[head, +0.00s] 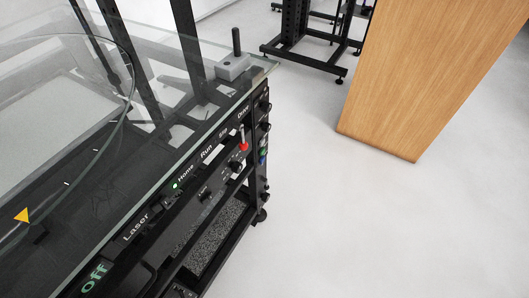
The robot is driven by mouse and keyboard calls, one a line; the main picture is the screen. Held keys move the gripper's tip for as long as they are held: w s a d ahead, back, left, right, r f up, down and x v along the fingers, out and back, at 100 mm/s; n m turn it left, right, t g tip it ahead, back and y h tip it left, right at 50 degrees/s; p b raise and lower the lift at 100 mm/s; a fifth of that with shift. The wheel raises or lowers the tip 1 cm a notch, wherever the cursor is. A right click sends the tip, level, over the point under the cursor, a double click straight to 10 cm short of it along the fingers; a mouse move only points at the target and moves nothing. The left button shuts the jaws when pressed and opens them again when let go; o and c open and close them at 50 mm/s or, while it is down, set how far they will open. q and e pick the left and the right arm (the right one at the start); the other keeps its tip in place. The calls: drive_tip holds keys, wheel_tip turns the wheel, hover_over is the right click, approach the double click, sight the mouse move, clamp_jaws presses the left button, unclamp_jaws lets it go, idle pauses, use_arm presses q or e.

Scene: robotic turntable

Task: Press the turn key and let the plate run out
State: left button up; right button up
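The turntable's front panel (192,178) runs diagonally along the near edge of the machine. It carries the labels Laser, Home and Run, then smaller labels that I cannot read surely, so I cannot pick out the turn key. A small green light glows beside Home (175,186). A curved clear rim at the upper left looks like the edge of the round plate (131,75). A yellow triangle mark (22,215) shows at the far left. One still picture does not show whether the plate is turning. Neither of my grippers is in view.
A grey block with an upright black post (235,66) sits at the glass top's far corner. A red-tipped lever (243,146) stands out from the panel's right part. A green "off" display (95,277) is at lower left. A wooden panel (425,75) stands right; the floor between is clear.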

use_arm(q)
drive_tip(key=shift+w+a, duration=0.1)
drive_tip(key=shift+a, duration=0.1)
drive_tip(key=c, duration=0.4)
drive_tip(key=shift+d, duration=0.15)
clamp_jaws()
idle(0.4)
